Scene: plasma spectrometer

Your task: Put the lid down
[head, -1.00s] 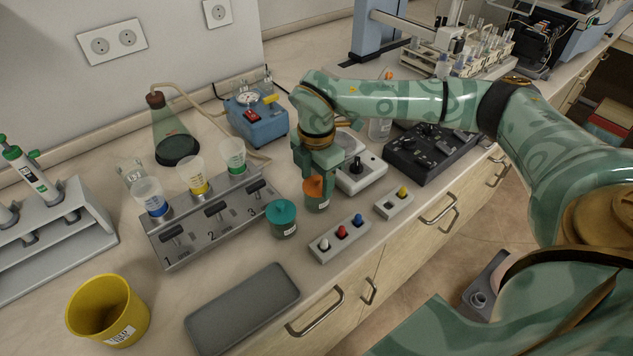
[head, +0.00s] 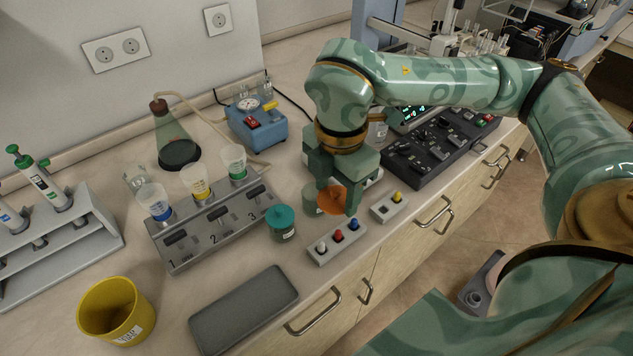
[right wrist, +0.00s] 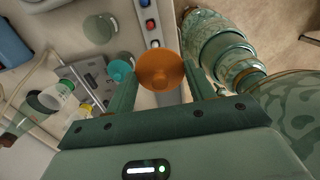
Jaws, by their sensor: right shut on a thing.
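My right gripper (head: 338,199) is shut on the orange lid (head: 333,201). The lid sits between the two fingers and is held up, apart from its jar. The right wrist view also shows the orange lid (right wrist: 160,70) between the fingertips. The jar (head: 311,197) stands on the bench just left of and behind the lid, partly hidden by the gripper and lid. My left gripper is not in view.
A jar with a teal lid (head: 281,221) stands close on the left. A button box (head: 337,243) and a small box with a yellow button (head: 389,206) lie in front and right. A grey pad (head: 244,309) and a yellow cup (head: 116,312) are front left.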

